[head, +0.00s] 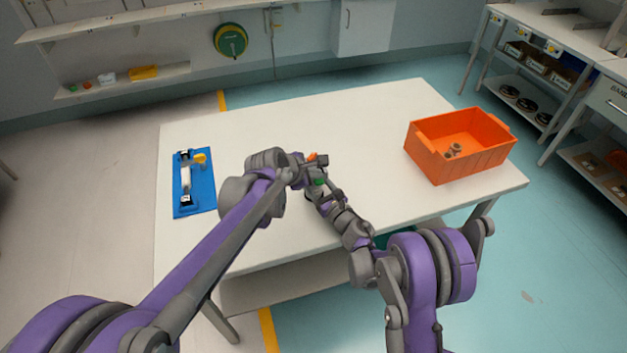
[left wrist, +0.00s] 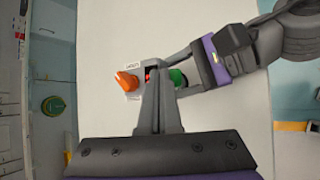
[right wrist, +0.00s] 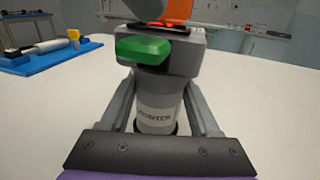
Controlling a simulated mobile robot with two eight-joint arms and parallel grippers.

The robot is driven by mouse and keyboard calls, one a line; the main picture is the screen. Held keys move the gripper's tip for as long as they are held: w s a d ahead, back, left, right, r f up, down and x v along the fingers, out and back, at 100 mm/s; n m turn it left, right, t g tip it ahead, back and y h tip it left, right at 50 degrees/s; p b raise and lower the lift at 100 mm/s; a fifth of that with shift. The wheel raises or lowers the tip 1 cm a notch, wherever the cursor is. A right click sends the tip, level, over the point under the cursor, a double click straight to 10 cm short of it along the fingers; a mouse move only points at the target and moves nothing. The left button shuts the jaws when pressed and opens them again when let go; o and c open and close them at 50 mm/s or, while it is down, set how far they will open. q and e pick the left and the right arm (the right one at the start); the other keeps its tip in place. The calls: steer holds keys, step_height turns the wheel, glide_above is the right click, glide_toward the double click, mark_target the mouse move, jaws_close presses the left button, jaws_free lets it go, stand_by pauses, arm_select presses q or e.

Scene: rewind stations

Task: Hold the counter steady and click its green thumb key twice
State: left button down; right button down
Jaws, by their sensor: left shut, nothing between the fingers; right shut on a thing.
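The counter (right wrist: 155,115) is a grey upright body with a label, a red display (right wrist: 170,26), an orange knob (left wrist: 127,82) and a green thumb key (right wrist: 143,50). My right gripper (right wrist: 157,100) is shut around its body, one finger on each side. In the head view the counter is small and partly hidden by my arms; its green key (head: 319,181) shows. My left gripper (left wrist: 157,85) is shut and empty over the counter's top, between the orange knob and the green key. I cannot tell whether its tips touch the counter.
A blue board (head: 207,195) with a white roller and a yellow part lies at the table's left. An orange crate (head: 480,160) with small grey parts stands at the right. The white table (head: 330,115) is clear behind the counter. Shelves (head: 515,85) stand beyond the right.

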mark_target(316, 183)
arm_select(q)
steer(key=shift+r, duration=3)
stand_by(0.3)
steer(key=shift+f, duration=3.05)
steer(key=shift+f, duration=0.1)
